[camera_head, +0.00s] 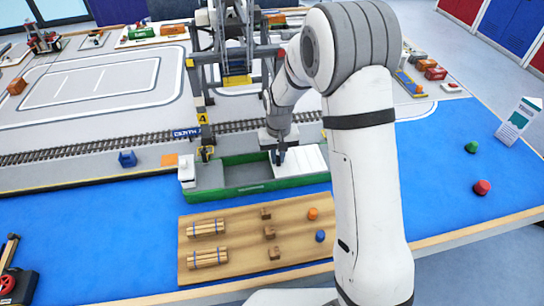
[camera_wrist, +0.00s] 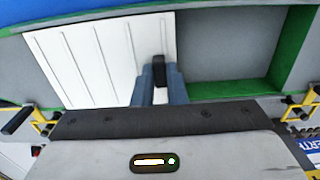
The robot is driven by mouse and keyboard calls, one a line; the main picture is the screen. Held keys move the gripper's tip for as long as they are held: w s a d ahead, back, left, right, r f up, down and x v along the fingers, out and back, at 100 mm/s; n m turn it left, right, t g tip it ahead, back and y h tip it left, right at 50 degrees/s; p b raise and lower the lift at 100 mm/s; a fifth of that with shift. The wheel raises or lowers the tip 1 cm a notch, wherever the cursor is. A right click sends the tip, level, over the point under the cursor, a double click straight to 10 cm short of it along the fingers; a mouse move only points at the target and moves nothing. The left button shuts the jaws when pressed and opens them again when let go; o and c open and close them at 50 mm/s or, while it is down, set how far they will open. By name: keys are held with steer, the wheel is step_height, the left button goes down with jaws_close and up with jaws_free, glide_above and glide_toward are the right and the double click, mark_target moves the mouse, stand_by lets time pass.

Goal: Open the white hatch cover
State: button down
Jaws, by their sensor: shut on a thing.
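The white hatch cover (camera_head: 302,160) lies on the right part of the green ship (camera_head: 262,187). In the wrist view the ribbed cover (camera_wrist: 85,62) fills the left, and the grey open hold (camera_wrist: 232,52) shows to the right of its edge. A small black handle (camera_wrist: 158,70) stands at that edge. My gripper (camera_wrist: 158,84) is shut on the handle, with a blue-grey finger on either side. In the head view my gripper (camera_head: 278,156) is at the cover's left edge, beside the open hold; the handle is too small to make out there.
A grey crane (camera_head: 203,120) stands just behind the ship, near my arm. A wooden board (camera_head: 240,265) with several small loads lies in front.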

steer(key=shift+a, duration=0.15)
steer(key=c, duration=1.4)
jaws_free()
steer(key=shift+c, duration=0.2)
steer(key=shift+r, duration=0.1)
step_height(320, 180, up, 8)
steer(key=shift+f, duration=0.15)
